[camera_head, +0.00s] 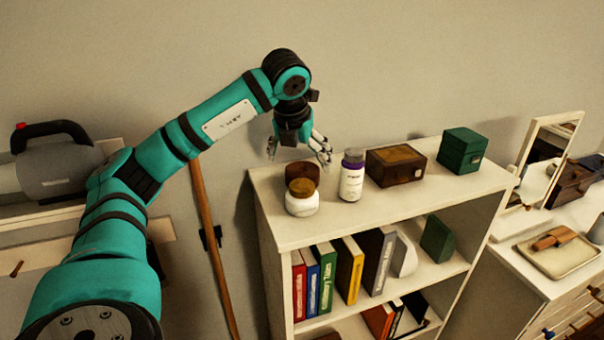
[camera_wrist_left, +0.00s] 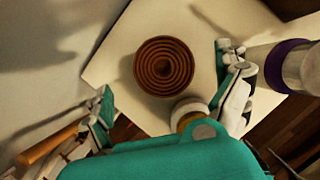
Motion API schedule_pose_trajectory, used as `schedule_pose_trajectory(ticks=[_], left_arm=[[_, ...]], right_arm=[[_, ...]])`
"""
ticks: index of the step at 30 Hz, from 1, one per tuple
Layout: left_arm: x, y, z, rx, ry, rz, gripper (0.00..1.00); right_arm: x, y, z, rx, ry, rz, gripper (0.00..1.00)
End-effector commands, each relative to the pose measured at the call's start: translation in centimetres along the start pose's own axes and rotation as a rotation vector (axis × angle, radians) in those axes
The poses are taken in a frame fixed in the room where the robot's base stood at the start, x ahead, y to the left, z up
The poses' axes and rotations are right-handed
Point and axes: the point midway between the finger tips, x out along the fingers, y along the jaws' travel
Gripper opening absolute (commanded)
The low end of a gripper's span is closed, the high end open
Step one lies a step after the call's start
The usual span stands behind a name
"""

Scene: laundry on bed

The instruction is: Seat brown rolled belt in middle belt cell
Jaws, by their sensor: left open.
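The brown rolled belt (camera_head: 303,174) lies coiled on top of the white bookcase, at its left end, partly behind a white jar with an amber lid. In the left wrist view the belt (camera_wrist_left: 163,67) shows its spiral from above, between the spread fingers. My left gripper (camera_head: 298,153) is open and empty, pointing down just above the belt. Its fingers also show in the left wrist view (camera_wrist_left: 168,80), apart from the belt. I cannot make out a belt cell in either view. My right gripper is not in view.
The jar (camera_head: 302,197) stands close in front of the belt. A white bottle with a purple band (camera_head: 351,176), a brown wooden box (camera_head: 396,165) and a green box (camera_head: 461,151) stand to the right on the bookcase (camera_head: 330,222). A dresser with a mirror and tray (camera_head: 560,265) is farther right.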

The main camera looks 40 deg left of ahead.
Motion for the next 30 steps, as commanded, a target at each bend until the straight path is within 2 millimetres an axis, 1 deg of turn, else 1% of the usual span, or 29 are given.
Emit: schedule_pose_trajectory(ticks=[1,3,6,9,14,15,24,30], left_arm=[[0.5,-0.1,-0.1,0.002,0.005,0.004,1.0],[1.7,-0.2,-0.1,0.001,0.004,0.003,1.0],[2.8,-0.2,-0.2,0.001,0.003,0.002,1.0],[3.3,-0.3,-0.2,0.001,0.001,0.001,1.0],[3.4,-0.3,-0.2,0.001,0.0,0.001,1.0],[3.4,-0.3,-0.2,0.001,0.0,0.0,0.99],[3.3,-0.3,-0.2,0.001,0.0,0.0,0.59],[3.3,-0.3,-0.1,0.0,0.0,0.0,0.33]], right_arm=[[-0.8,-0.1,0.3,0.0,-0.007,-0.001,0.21],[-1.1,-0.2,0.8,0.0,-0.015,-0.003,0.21],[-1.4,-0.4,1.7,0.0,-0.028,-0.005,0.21],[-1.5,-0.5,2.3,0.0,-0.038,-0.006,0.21],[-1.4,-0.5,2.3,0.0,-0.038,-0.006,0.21],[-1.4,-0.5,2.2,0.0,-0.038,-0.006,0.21],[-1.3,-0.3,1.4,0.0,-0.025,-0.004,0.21],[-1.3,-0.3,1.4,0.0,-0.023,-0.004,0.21]])
